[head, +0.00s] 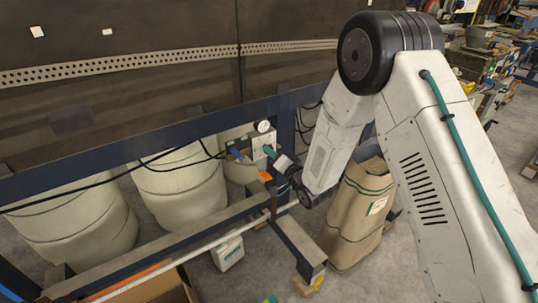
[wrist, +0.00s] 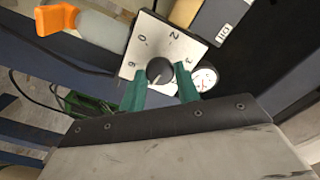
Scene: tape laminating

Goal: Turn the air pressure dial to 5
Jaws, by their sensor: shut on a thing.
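The air pressure dial is a black round knob (wrist: 160,70) on a white square plate (wrist: 138,58) in the wrist view. The numbers 0, 2, 3 and 6 can be read around it; the rest are hidden or unclear. A faint light mark shows on the knob, pointing toward the lower part of the picture. My gripper (wrist: 161,75) has its two green fingers on either side of the knob, shut on it. In the head view, my gripper (head: 270,154) reaches the pale control box (head: 258,143) under the frame beam; the knob is hidden there.
A round white gauge (wrist: 205,80) sits close to the right finger; it also shows in the head view (head: 263,126). An orange-tipped handle (wrist: 57,19) is at upper left. Blue beams (head: 140,160), pale barrels (head: 180,185) and a brown sack (head: 355,215) surround the arm.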

